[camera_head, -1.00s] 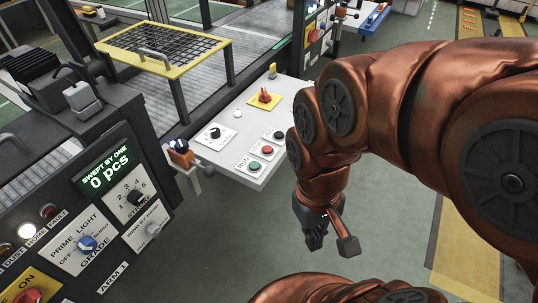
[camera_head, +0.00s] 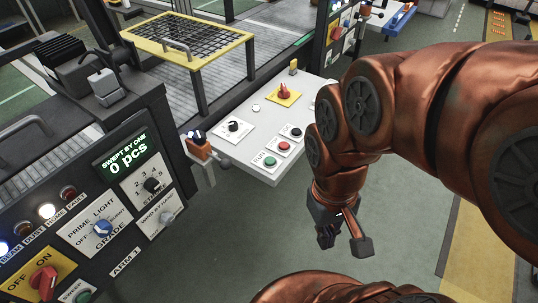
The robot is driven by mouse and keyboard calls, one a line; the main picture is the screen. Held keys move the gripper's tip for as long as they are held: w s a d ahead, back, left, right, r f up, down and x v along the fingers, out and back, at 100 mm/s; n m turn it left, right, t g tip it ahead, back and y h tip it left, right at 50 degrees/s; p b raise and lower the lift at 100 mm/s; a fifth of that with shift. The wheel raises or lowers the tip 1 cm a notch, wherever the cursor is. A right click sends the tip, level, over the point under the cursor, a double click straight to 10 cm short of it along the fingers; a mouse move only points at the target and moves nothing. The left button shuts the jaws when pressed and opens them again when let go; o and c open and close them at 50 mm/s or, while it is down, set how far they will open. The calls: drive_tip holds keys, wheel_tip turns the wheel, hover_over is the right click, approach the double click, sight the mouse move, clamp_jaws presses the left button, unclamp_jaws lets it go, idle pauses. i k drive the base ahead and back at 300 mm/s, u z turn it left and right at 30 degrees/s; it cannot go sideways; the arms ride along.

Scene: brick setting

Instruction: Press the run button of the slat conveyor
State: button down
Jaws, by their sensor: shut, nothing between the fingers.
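The run button (camera_head: 270,161) is a green button on a small plate lettered RUN, at the front edge of the light grey control panel (camera_head: 262,128) of the slat conveyor (camera_head: 186,97). A red button (camera_head: 284,146) and a black button (camera_head: 296,132) sit beyond it in the same row. My gripper (camera_head: 345,240) hangs below and to the right of the panel, over the floor, apart from the buttons. It is shut and empty; its dark fingers point down.
A yellow plate with a red rotary switch (camera_head: 284,92) and a black knob (camera_head: 233,126) are on the same panel. A dark cabinet (camera_head: 90,200) with a "0 pcs" display stands at left. Floor (camera_head: 240,230) is clear in front.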

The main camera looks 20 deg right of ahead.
sight(270, 160)
drive_tip(key=z, duration=1.2)
drive_tip(key=k, duration=0.85)
drive_tip(key=u, duration=1.4)
drive_tip(key=i, duration=0.5)
drive_tip(key=u, duration=0.05)
